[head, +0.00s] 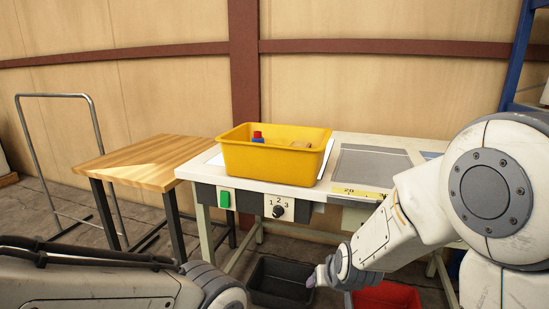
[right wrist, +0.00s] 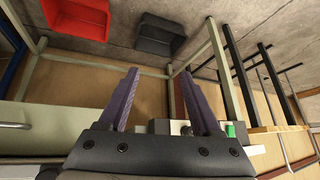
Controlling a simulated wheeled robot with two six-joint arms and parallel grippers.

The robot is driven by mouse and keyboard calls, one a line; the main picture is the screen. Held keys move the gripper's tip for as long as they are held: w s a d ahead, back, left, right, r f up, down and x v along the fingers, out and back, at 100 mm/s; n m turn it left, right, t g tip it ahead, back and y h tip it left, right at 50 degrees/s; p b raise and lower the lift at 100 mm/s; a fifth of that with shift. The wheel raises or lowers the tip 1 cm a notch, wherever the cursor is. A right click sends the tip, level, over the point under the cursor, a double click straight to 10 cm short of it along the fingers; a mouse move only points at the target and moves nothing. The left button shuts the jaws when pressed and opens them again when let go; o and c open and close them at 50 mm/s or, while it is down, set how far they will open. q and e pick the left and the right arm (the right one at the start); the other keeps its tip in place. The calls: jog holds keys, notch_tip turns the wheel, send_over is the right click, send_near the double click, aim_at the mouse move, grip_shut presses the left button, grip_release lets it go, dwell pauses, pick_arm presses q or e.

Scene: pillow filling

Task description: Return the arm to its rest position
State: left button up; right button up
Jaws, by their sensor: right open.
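My right arm (head: 395,228) reaches in from the right in the head view, bent downward. Its gripper (head: 316,277) is in front of the workbench, below the level of its top, above the floor bins. In the right wrist view the right gripper (right wrist: 160,71) has its two purple fingers spread apart with nothing between them. My left arm (head: 100,285) lies across the lower left of the head view; its gripper is out of sight.
A yellow tub (head: 275,163) with a few items stands on the workbench (head: 340,193), whose front has a green button (head: 224,199) and a dial (head: 278,211). A black bin (head: 280,280) and a red bin (head: 388,297) are on the floor. A wooden table (head: 150,163) stands left.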

jog(key=s+d+f+g+h, duration=0.1)
jog(key=s+d+g, duration=0.45)
jog(key=s, duration=0.85)
jog(key=s+a+r+n+g+y, duration=0.1)
jog(key=s+a+r+n, duration=0.25)
jog(key=s+a, duration=0.25)
jog(key=s+a+r+n+g, duration=0.1)
jog(key=s+a+r+n, duration=0.1)
jog(key=s+a+n, duration=0.35)
notch_tip(320, 180, up, 27)
jog(key=s+m+p, duration=0.1)
jog(key=p, duration=2.5)
jog(key=shift+a+m+p, duration=0.4)
jog(key=shift+a, duration=0.05)
jog(key=shift+s+t, duration=0.1)
jog(key=shift+t, duration=0.15)
